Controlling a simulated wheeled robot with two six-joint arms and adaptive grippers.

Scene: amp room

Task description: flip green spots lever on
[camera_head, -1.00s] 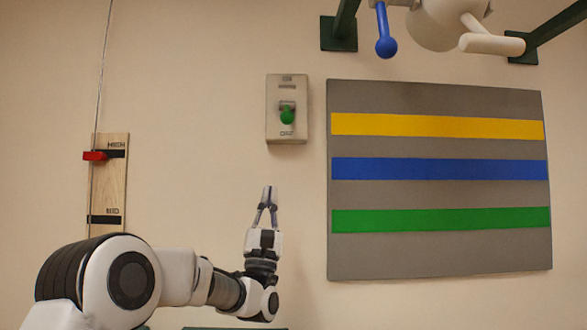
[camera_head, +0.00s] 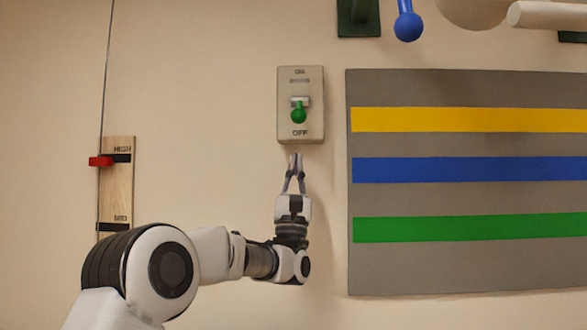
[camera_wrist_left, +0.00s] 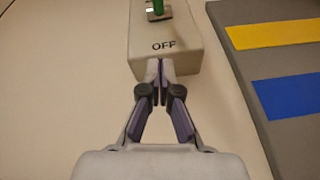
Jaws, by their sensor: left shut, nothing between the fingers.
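The green lever (camera_head: 299,113) sits on a pale wall box with ON above and OFF below. Its knob hangs down at the OFF end. The switch box (camera_head: 313,105) is mounted on the wall in the middle of the head view. My left gripper (camera_head: 296,159) is shut and empty, pointing up just below the box's lower edge. In the left wrist view its fingertips (camera_wrist_left: 160,68) overlap the bottom of the box, below the OFF label; I cannot tell whether they touch. The lower part of the green lever (camera_wrist_left: 159,8) shows at the top there. My right gripper is not in view.
A grey panel (camera_head: 460,267) with yellow, blue and green stripes is on the wall to the right. A wooden board (camera_head: 118,190) with a red slider (camera_head: 100,161) and a cord is at left. A blue knob (camera_head: 408,27) hangs at the top. Bare wall surrounds the box.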

